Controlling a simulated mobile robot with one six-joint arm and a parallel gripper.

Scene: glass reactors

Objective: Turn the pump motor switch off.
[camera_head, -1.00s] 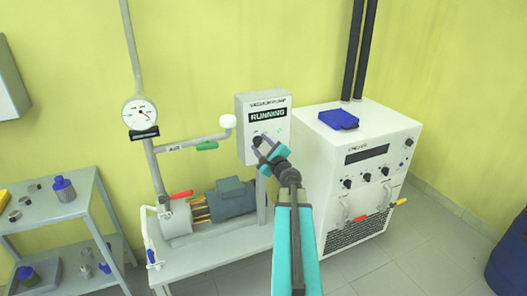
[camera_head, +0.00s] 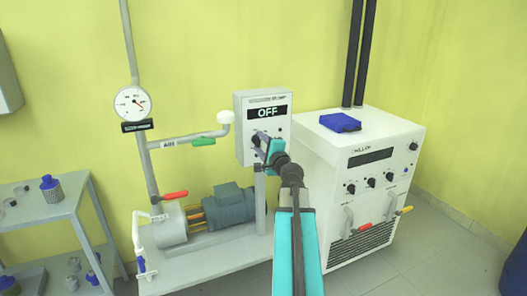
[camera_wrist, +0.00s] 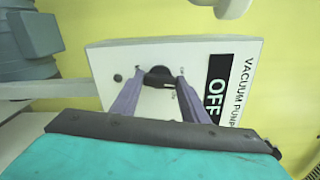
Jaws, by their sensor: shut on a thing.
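The vacuum pump control box (camera_head: 263,101) is a white panel on a post above the pump, and its black display (camera_head: 267,112) reads OFF. In the wrist view the display (camera_wrist: 215,88) shows OFF sideways. The switch is a dark rotary knob (camera_wrist: 158,75) on the panel face. My gripper (camera_head: 259,140) is at the lower part of the box front. In the wrist view its two purple fingers (camera_wrist: 157,84) are on either side of the knob, shut on it. The knob is mostly hidden in the head view.
The grey-blue pump motor (camera_head: 230,205) sits on a bench below the box. A white chiller (camera_head: 335,150) with a blue item on top (camera_head: 340,122) stands close on the right.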

